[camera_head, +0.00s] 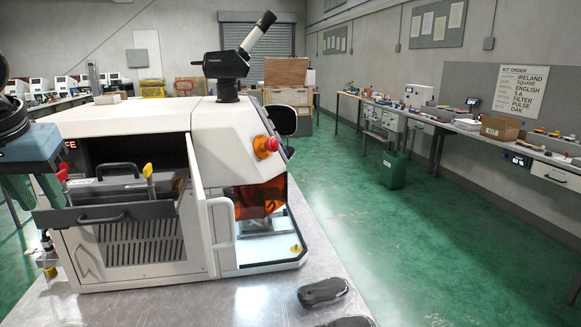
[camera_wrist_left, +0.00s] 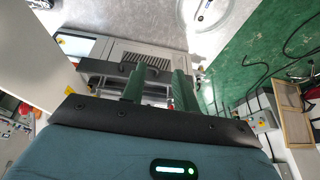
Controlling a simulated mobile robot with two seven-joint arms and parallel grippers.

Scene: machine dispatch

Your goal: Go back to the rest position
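My left gripper (camera_head: 33,194) is at the left edge of the head view, beside the left front of a white machine (camera_head: 135,118). In the left wrist view its two green fingers (camera_wrist_left: 158,86) stand apart with nothing held between them. The machine's front door (camera_head: 203,205) is swung open. A dark case with a handle (camera_head: 120,186) sits in the front opening, above a grey drawer front with a handle (camera_head: 100,217). My right gripper cannot be made out in either view.
The machine stands on a metal table (camera_head: 250,305). Two dark rounded things (camera_head: 323,291) are at the table's front right; what they are is unclear. A long bench (camera_head: 460,128) with a cardboard box (camera_head: 500,128) runs along the right wall. The green floor (camera_head: 400,240) between is clear.

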